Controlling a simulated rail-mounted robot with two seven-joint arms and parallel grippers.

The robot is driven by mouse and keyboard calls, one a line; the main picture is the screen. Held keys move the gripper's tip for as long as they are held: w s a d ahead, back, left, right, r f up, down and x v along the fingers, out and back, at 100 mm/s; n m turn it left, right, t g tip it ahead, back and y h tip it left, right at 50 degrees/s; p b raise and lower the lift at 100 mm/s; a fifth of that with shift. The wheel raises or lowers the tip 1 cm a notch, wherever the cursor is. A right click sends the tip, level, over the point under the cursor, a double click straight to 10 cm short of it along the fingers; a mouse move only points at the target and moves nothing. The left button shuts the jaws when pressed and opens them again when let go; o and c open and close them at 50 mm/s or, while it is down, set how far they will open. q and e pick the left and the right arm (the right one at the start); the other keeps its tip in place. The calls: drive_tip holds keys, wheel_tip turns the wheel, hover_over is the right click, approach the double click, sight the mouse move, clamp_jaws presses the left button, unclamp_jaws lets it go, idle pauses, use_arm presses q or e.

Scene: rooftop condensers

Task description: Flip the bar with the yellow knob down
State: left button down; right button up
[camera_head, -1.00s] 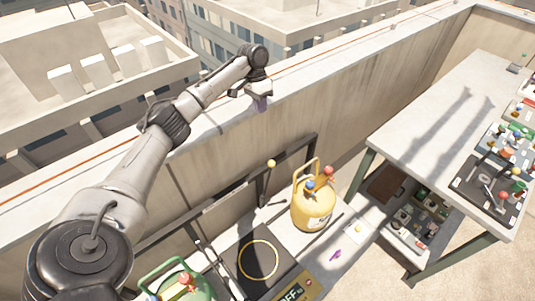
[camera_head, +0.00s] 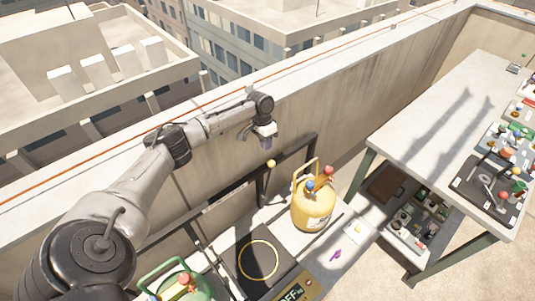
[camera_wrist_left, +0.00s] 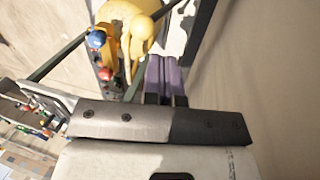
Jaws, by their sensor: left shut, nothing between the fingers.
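The yellow knob (camera_head: 271,163) sits at the top of a dark bar (camera_head: 263,188) that stands about upright by the parapet wall. My left gripper (camera_head: 267,142) is just above and slightly left of the knob in the head view, with its purple fingertips pointing down. A small gap shows between fingertips and knob there. In the left wrist view the purple fingers (camera_wrist_left: 166,76) are together with nothing between them. A rounded yellow shape beside them may be the knob, but it overlaps the yellow cylinder. My right gripper is not in view.
A yellow gas cylinder (camera_head: 313,207) with blue and red knobs stands right of the bar. A dark plate with a yellow ring (camera_head: 258,260) and a green cylinder (camera_head: 184,283) are nearer. The parapet (camera_head: 390,80) runs behind; a workbench (camera_head: 450,125) stands at right.

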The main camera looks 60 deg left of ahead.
use_arm(q)
drive_tip(key=shift+x, duration=2.35)
